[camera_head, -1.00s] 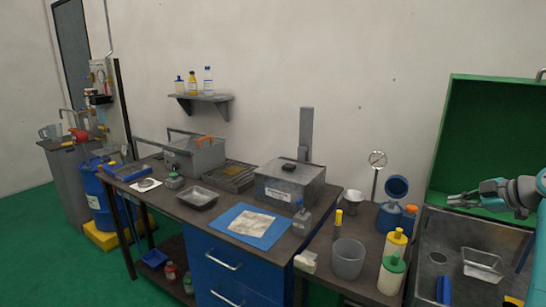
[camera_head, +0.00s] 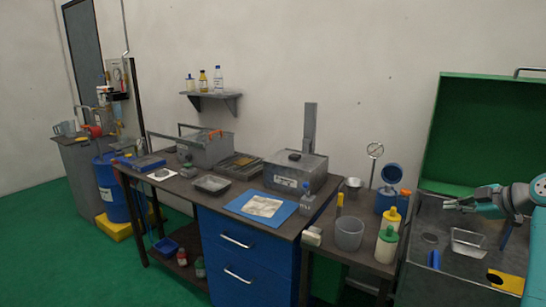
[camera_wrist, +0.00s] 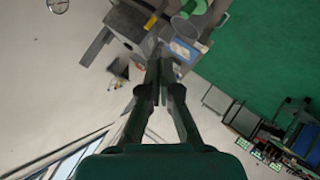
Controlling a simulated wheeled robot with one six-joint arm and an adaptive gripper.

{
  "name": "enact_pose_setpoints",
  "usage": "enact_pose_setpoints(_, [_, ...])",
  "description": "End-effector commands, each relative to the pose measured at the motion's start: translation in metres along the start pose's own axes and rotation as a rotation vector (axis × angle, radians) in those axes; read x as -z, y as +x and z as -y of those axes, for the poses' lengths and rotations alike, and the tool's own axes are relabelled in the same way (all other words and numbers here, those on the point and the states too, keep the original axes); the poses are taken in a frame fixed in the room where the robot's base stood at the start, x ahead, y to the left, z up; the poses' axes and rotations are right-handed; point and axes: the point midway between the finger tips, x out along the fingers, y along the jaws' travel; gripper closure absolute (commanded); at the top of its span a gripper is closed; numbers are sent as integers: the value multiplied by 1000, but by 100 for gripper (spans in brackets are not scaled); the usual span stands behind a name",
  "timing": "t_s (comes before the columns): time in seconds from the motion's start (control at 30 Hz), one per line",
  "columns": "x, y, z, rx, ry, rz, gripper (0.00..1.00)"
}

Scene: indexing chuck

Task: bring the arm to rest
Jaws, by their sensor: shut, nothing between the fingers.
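My gripper (camera_head: 452,203) is at the right of the head view, at the end of my teal arm. It is raised over the grey sink-like basin in front of the green panel. In the wrist view my gripper (camera_wrist: 160,68) shows its two dark fingers together with nothing between them. The fingers touch nothing that I can see.
A clear tray (camera_head: 468,242) sits in the grey basin (camera_head: 430,222) below my gripper. The green panel (camera_head: 480,130) stands behind it. The main bench (camera_head: 185,188) is further left.

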Motion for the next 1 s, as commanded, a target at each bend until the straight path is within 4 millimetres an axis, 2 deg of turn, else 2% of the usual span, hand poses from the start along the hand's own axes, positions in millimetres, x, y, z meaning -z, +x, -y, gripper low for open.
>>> enact_pose_setpoints(0.27, [-11,29,28,-21,65,6,100])
enact_pose_setpoints(0.47, [-22,59,61,-46,140,15,100])
enact_pose_setpoints(0.57, [-30,80,86,-63,191,23,100])
enact_pose_setpoints(0.67, [-39,103,121,-85,257,33,100])
enact_pose_setpoints(0.8, [-49,132,176,-123,352,50,100])
enact_pose_setpoints(1.0, [-60,160,257,-179,476,75,100])
